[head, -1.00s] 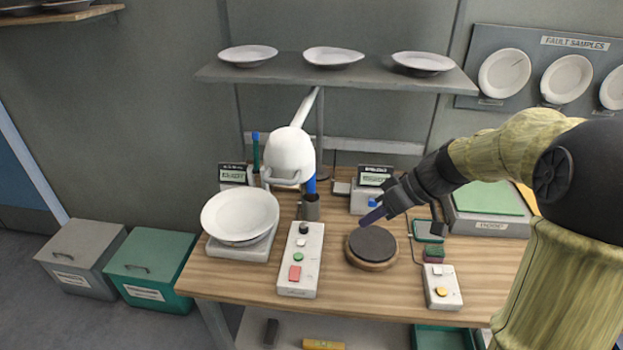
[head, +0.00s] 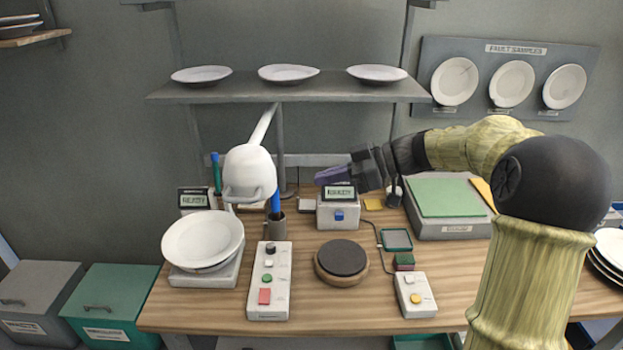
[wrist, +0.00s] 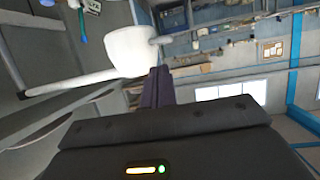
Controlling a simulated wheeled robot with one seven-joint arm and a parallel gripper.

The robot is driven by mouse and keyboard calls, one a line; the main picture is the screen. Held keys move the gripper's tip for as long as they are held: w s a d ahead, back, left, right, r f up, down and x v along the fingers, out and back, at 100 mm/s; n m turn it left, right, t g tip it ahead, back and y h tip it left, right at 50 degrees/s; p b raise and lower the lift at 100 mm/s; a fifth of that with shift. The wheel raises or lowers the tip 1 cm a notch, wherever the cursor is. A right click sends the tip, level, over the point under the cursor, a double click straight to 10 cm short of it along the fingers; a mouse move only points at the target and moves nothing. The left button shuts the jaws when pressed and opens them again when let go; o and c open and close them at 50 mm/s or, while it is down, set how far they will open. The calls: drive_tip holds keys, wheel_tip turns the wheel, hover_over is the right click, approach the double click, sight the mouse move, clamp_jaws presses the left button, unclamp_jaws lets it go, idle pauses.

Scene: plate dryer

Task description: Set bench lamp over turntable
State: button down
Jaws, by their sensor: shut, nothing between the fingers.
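The bench lamp (head: 249,172) has a white rounded head with a loop handle on its front, on a white arm that slants up to a grey post. Its head hangs above the left part of the bench, near the plate on the scale. The turntable (head: 341,259) is a dark disc on a wooden base, bare, to the right of the lamp head. My gripper (head: 318,179) is shut and empty, to the right of the lamp head and apart from it, above and behind the turntable. In the wrist view the lamp head (wrist: 129,52) appears beyond the closed fingers (wrist: 158,72).
A white plate (head: 203,240) rests on a scale at the left. A button box (head: 268,283) stands between scale and turntable. A small display unit (head: 338,208) is below my gripper. A shelf (head: 290,93) with plates hangs above. A grey box with a green top (head: 446,198) is at right.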

sight(260, 195)
drive_tip(key=p+x, duration=0.5)
drive_tip(key=x, duration=0.7)
drive_tip(key=shift+a+r, duration=0.1)
drive_tip(key=shift+a, duration=0.2)
drive_tip(key=shift+f, duration=0.2)
